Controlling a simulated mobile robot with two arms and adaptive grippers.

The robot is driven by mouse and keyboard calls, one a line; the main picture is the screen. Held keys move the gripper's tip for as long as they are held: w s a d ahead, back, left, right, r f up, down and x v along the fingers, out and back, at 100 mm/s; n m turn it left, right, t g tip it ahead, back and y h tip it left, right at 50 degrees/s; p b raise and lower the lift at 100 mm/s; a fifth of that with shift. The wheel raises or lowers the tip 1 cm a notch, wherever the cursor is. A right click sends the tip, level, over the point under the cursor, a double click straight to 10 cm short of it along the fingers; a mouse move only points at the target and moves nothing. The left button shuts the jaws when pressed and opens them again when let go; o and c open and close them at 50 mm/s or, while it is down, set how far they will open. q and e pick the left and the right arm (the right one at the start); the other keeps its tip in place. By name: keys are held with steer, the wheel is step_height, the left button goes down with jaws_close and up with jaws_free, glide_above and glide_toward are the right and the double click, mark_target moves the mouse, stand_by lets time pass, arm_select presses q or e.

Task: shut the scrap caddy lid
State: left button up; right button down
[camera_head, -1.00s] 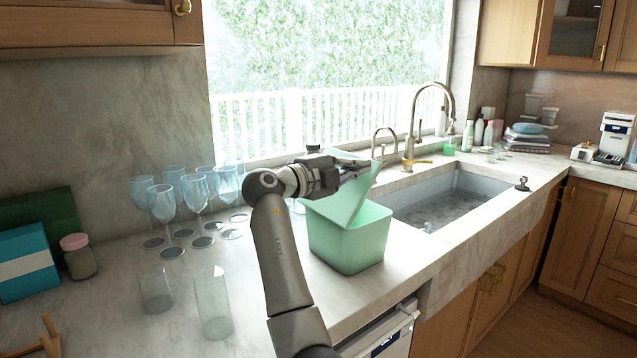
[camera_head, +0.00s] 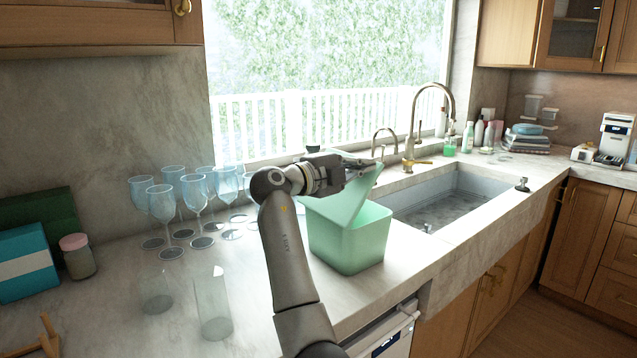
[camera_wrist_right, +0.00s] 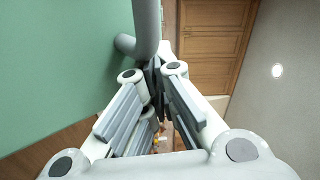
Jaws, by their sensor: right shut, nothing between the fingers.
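The scrap caddy (camera_head: 350,247) is a light green open bin on the counter, left of the sink. Its green lid (camera_head: 357,192) stands raised and tilted above the bin. My right gripper (camera_head: 372,163) is shut and empty, at the upper part of the lid. In the right wrist view the shut fingers (camera_wrist_right: 157,75) show close beside a large green surface, the lid (camera_wrist_right: 55,60). I cannot tell whether they touch it. My left gripper is not in view.
Several wine glasses (camera_head: 163,203) stand behind and left of my right arm. Two clear tumblers (camera_head: 212,305) stand at the front left. The sink (camera_head: 450,200) with a brass faucet (camera_head: 413,130) is to the right. A jar (camera_head: 77,256) stands at the left.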

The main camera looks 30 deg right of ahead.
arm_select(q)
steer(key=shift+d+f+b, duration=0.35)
arm_select(e)
steer(key=shift+d, duration=1.65)
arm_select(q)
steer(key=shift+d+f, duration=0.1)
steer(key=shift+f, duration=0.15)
arm_select(e)
steer(key=shift+w+d+f, duration=0.1)
steer(key=shift+w+d, duration=0.1)
steer(key=shift+d, duration=1.25)
stand_by(0.5)
arm_select(q)
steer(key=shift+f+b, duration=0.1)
steer(key=shift+b, duration=0.25)
arm_select(e)
steer(key=shift+a, duration=0.15)
steer(key=shift+s+a+f+b, duration=0.1)
steer(key=shift+a+b, duration=0.5)
steer(key=shift+a, duration=0.65)
steer(key=shift+a+b, duration=0.35)
steer(key=shift+a, duration=0.65)
steer(key=shift+s+a, duration=0.1)
steer(key=shift+a, duration=0.1)
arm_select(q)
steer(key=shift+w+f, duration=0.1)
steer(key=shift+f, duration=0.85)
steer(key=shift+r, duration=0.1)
arm_select(e)
steer(key=shift+r, duration=0.3)
